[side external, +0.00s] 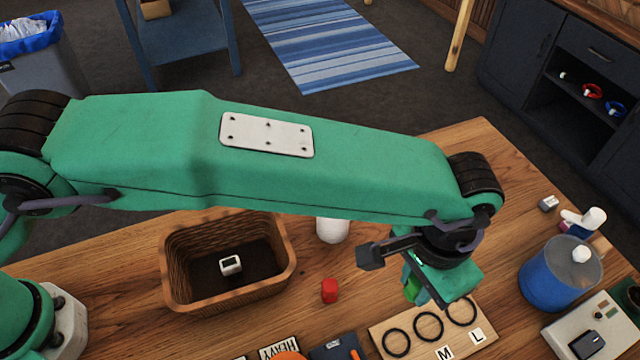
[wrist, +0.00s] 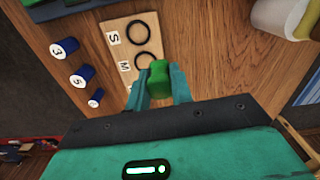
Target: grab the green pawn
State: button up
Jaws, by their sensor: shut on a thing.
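The green pawn (wrist: 159,79) is between the two teal fingers of my gripper (wrist: 160,86) in the wrist view. My gripper is shut on it. In the side external view my gripper (side external: 425,290) hangs over the wooden table near the ring board, and the pawn (side external: 409,290) shows only partly beside the fingers. I cannot tell how far the pawn is above the table.
A wooden board (side external: 376,329) with black rings and size letters lies below my gripper. A red piece (side external: 329,290), a white cylinder (side external: 332,230) and a wicker basket (side external: 170,262) stand to the left. A blue container (side external: 548,285) stands right.

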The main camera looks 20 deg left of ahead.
jog(key=shift+s+r, duration=0.3)
jog(key=shift+s, duration=0.2)
jog(key=shift+w, duration=0.15)
